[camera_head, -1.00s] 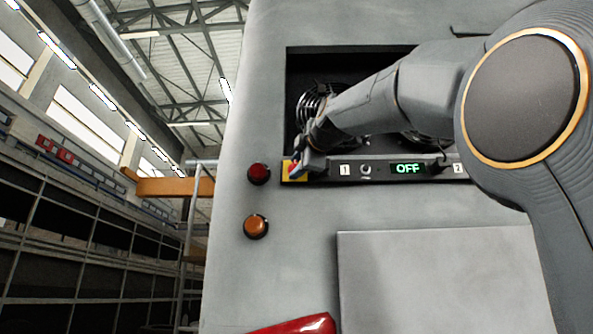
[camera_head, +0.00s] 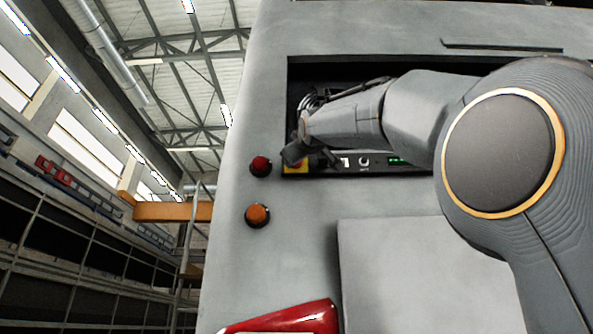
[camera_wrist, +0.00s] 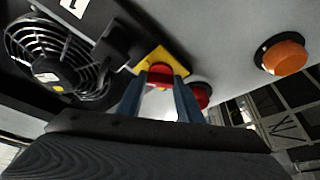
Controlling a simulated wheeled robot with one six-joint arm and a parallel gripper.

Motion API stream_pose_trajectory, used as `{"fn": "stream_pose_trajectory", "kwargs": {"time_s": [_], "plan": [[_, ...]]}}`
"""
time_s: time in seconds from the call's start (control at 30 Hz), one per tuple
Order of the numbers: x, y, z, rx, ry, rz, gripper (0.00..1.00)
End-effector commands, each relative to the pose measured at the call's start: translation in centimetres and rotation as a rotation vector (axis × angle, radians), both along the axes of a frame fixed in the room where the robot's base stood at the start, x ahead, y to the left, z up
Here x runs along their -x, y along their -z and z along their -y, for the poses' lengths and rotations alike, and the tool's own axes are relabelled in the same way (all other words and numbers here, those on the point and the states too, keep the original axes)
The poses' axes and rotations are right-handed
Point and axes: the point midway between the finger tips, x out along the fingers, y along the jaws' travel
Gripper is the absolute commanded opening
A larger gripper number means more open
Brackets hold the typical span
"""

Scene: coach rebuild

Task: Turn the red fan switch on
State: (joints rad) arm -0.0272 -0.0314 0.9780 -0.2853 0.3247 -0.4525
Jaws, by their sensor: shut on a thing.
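The red fan switch (camera_wrist: 160,73) sits on a yellow square plate (camera_wrist: 180,65) at the left end of the black control strip. In the wrist view my gripper (camera_wrist: 162,80) has one finger on each side of the red switch and is shut on it. In the head view my gripper (camera_head: 296,155) covers most of the switch, and only bits of the yellow plate (camera_head: 291,169) show. The green display (camera_head: 396,160) is partly hidden behind my arm, so its word cannot be read.
A round red button (camera_head: 260,166) and an orange one (camera_head: 257,215) are on the grey panel left of the strip. A caged fan (camera_wrist: 58,58) is in the recess close to my gripper. A raised grey panel (camera_head: 430,270) lies below.

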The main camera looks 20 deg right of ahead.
Motion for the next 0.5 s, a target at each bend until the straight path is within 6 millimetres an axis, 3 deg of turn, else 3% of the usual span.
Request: {"fn": "stream_pose_trajectory", "kwargs": {"time_s": [0.03,0.5], "plan": [[-0.29,0.7,-0.13,-0.032,-0.001,0.01,0.1],[-0.42,0.7,-0.42,-0.406,-0.001,0.128,0.1]]}}
